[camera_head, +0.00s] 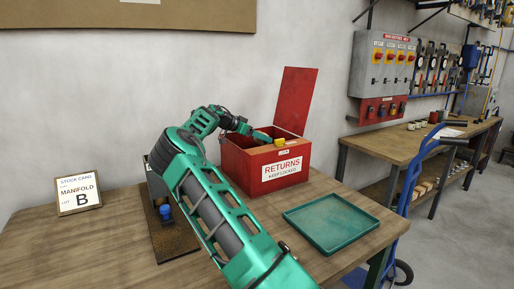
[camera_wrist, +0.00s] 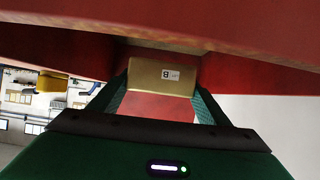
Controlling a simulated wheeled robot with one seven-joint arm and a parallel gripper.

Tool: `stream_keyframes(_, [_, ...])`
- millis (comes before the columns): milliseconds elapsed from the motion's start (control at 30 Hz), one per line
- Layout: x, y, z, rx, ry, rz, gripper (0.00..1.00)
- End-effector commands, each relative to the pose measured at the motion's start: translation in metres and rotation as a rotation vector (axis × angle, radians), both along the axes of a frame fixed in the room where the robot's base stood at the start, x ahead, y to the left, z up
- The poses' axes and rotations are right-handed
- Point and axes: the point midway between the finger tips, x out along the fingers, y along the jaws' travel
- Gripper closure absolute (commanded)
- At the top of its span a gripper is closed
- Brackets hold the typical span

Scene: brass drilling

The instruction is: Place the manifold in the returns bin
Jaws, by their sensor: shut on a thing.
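The manifold (camera_wrist: 160,76) is a brass-coloured block with a small white label marked B. In the wrist view it sits between the two fingers of my gripper (camera_wrist: 160,92), which is shut on it. The returns bin (camera_head: 229,168) is a red box lettered RETURNS, KEEP LOCKED, with its red lid (camera_head: 296,98) standing open. In the head view my gripper (camera_head: 268,140) is at the bin's open top, and a bit of yellow shows beside it at the rim. Red bin walls (camera_wrist: 60,50) surround the manifold in the wrist view. The bin's floor is mostly hidden in the head view.
A green tray (camera_head: 332,222) lies on the wooden table to the right of the bin. A stock card (camera_head: 78,193) reading MANIFOLD B stands at the left. A dark stand with a blue part (camera_head: 165,211) is beside my arm. A blue hand truck (camera_head: 412,180) stands beyond the table's right edge.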

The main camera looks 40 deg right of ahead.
Motion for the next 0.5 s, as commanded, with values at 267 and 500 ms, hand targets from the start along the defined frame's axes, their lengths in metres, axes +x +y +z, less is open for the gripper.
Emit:
stream_keyframes(267, [0.001, -0.003, -0.013, -0.003, -0.002, 0.0, 0.83])
stream_keyframes(500, [0.001, -0.003, -0.039, -0.004, -0.003, 0.0, 0.83])
